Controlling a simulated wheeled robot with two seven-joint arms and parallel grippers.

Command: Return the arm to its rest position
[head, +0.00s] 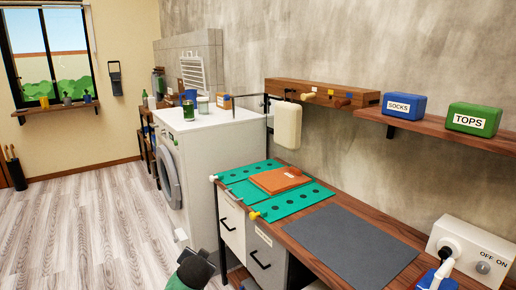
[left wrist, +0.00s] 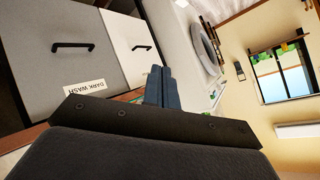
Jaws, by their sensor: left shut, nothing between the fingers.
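My left gripper (left wrist: 158,88) shows in the left wrist view with its two blue-grey fingers together and nothing between them. Beyond the fingers are the grey drawer front (left wrist: 62,50) labelled DARK WASH and a white drawer front (left wrist: 128,42), both apart from the fingers. In the head view, a dark part that looks like my left arm's end (head: 196,267) shows at the bottom edge, left of the drawers; its fingers are hard to make out there.
A switch box (head: 482,250) stands at right. A white washing machine (head: 220,132) stands behind the drawers.

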